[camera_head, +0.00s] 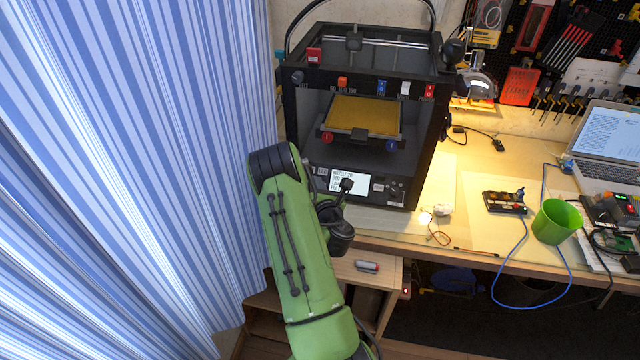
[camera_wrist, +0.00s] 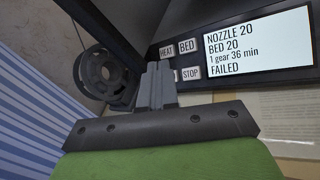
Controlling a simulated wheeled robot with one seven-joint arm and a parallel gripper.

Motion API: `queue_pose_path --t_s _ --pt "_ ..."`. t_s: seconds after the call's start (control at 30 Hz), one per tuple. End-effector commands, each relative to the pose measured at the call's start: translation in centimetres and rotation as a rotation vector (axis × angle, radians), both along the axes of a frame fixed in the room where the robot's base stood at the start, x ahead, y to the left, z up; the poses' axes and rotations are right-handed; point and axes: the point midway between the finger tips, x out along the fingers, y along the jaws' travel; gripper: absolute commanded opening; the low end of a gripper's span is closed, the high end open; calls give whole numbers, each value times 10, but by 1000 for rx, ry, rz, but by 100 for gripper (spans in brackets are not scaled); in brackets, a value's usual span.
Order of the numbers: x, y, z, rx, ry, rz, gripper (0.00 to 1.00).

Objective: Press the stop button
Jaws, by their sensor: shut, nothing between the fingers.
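The white STOP button (camera_wrist: 191,73) is on the black front panel of the 3D printer (camera_head: 437,160), left of and below its lit screen (camera_wrist: 258,42). My gripper (camera_wrist: 158,68) is shut and empty. In the wrist view its fingertips overlap the picture just left of the STOP button and partly cover a neighbouring button (camera_wrist: 173,75). The HEAT button (camera_wrist: 166,51) and BED button (camera_wrist: 187,46) are above. In the head view the gripper (camera_head: 346,185) appears in front of the screen (camera_head: 363,181). I cannot tell whether the fingertips touch the panel.
The screen reads "FAILED". A dark spool (camera_wrist: 103,72) is left of the fingertips in the wrist view. A striped curtain (camera_head: 130,130) hangs left of my arm. A green cup (camera_head: 556,222) and a laptop (camera_head: 607,145) are on the bench to the right.

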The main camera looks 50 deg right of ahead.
Motion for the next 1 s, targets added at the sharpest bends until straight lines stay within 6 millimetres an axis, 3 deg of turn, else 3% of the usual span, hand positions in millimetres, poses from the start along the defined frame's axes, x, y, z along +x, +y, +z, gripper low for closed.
queue_pose_path --t_s 0.4,1.0 --pt "12 -28 -35 -1 1 0 0" --pt "12 -29 -37 1 -1 0 0"
